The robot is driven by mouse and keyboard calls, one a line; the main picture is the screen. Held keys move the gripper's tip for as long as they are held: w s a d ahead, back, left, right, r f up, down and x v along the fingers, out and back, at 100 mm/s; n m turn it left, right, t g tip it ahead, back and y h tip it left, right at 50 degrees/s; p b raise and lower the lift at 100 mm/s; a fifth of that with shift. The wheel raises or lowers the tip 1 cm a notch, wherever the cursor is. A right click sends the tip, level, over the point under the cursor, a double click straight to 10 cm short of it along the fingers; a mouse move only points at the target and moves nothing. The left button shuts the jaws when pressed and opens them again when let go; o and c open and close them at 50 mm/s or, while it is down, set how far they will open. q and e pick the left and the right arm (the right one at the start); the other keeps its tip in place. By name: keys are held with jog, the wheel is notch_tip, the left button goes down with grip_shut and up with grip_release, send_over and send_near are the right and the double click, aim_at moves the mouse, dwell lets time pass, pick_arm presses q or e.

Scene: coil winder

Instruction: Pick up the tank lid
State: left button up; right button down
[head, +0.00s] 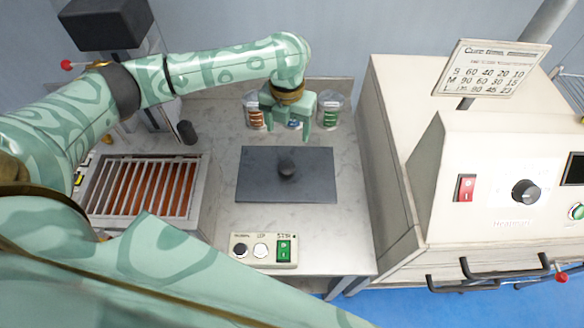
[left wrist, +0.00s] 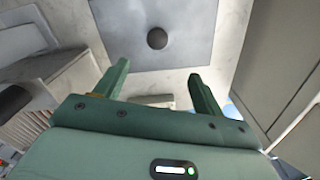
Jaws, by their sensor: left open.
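The tank lid (head: 259,181) is a flat dark grey rectangular plate with a round black knob (head: 287,167) at its middle. It lies flat on the grey bench in the head view. In the left wrist view the lid (left wrist: 190,50) and its knob (left wrist: 157,38) show at the top, beyond the fingertips. My left gripper (head: 302,122) is open and empty, above the back part of the bench behind the lid. Its two fingers also show apart in the left wrist view (left wrist: 160,78). The gripper does not touch the lid. My right gripper is not in view.
Jars of coloured coils (head: 331,112) stand at the back of the bench. A tank with a grille (head: 145,187) is at the left. A switch box (head: 264,250) sits at the front edge. A large cream oven (head: 480,180) stands at the right.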

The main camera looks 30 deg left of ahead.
pick_arm(q)
notch_tip(320, 180, down, 6)
jog(key=b, duration=0.4)
send_over(286, 167)
jog(key=f, duration=0.4)
jog(key=shift+w+d+f, duration=0.15)
jog(key=shift+d, duration=0.15)
jog(key=shift+f, duration=0.4)
jog(key=f+b, duration=0.1)
jog(key=f, duration=0.2)
jog(key=f+b, duration=0.1)
jog(key=f, duration=0.1)
jog(key=shift+a+b, duration=0.25)
jog(key=shift+b, duration=0.1)
jog(key=shift+r, duration=0.15)
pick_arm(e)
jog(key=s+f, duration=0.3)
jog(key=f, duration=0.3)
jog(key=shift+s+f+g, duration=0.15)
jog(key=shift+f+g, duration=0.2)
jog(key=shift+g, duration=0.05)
pick_arm(q)
jog(key=shift+r, duration=0.1)
jog(key=c, duration=1.4)
